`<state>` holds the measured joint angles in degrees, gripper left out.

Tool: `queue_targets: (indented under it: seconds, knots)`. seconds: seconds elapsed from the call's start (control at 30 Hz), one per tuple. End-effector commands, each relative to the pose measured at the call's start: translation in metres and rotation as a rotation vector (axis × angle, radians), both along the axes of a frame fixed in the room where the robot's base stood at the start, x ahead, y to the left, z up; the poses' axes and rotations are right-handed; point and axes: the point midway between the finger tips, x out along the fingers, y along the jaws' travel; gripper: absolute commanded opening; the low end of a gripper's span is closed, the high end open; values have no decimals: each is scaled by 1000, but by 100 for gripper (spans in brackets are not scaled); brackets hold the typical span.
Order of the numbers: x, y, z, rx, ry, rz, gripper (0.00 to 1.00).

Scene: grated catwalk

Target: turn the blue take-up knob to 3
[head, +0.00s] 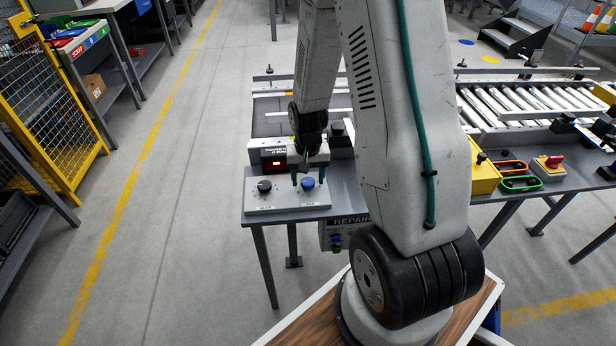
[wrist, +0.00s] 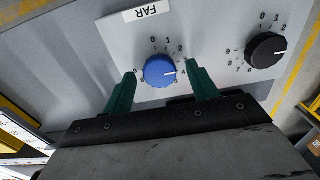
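In the wrist view the blue knob (wrist: 159,73) has a white pointer line aimed right, below the printed 2. The digit at its tip is too small to read surely. My gripper (head: 308,180) is above the panel with its green fingers pointing down. In the wrist view my gripper (wrist: 161,78) is open, one finger on each side of the knob, with a visible gap on both sides.
A black knob (head: 264,186) with its own dial is left of the blue one; it also shows in the wrist view (wrist: 266,50). A box with a red display (head: 280,162) stands behind. A roller conveyor (head: 530,100) and a red button on a yellow box (head: 551,165) are right.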

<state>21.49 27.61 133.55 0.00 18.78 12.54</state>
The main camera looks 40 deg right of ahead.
Motion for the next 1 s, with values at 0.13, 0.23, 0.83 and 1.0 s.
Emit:
queue_targets:
  seconds: [0.13,0.23,0.83,1.0]
  knots:
    - [0,0,1,0,0,0,58]
    - [1,0,10,0,-2,0,58]
    - [0,0,78,0,0,0,58]
    - [0,0,78,0,0,0,58]
